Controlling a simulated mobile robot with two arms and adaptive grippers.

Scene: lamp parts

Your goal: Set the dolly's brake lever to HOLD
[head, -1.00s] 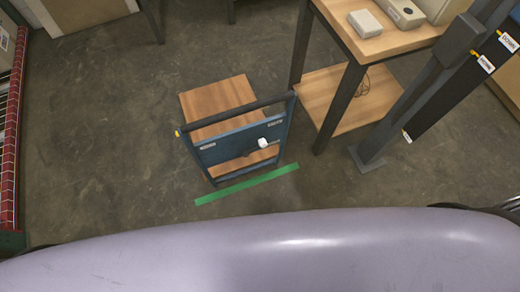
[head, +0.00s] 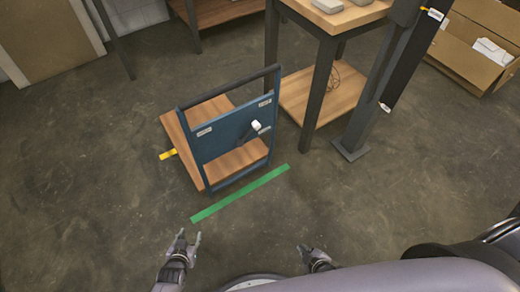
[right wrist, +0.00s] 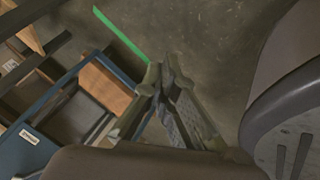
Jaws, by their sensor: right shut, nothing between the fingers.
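The dolly (head: 222,135) stands on the floor ahead, with a blue panel, a dark top handle and a wooden deck. Its lever has a white knob (head: 256,125) on a dark stem and sits on the right half of the panel, pointing up and right. Small pale labels (head: 204,132) are on the panel, too small to read. My left gripper (head: 190,237) is open and empty, short of the green floor strip. My right gripper (head: 302,248) is shut and empty, also apart from the dolly. Its fingers show in the right wrist view (right wrist: 160,68), with the dolly panel (right wrist: 30,150) to the left.
The green strip (head: 240,193) lies on the floor in front of the dolly. A wooden-topped workbench (head: 345,18) with a lower shelf and a dark post (head: 370,110) stand close on the right. A cardboard box (head: 465,55) is farther right.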

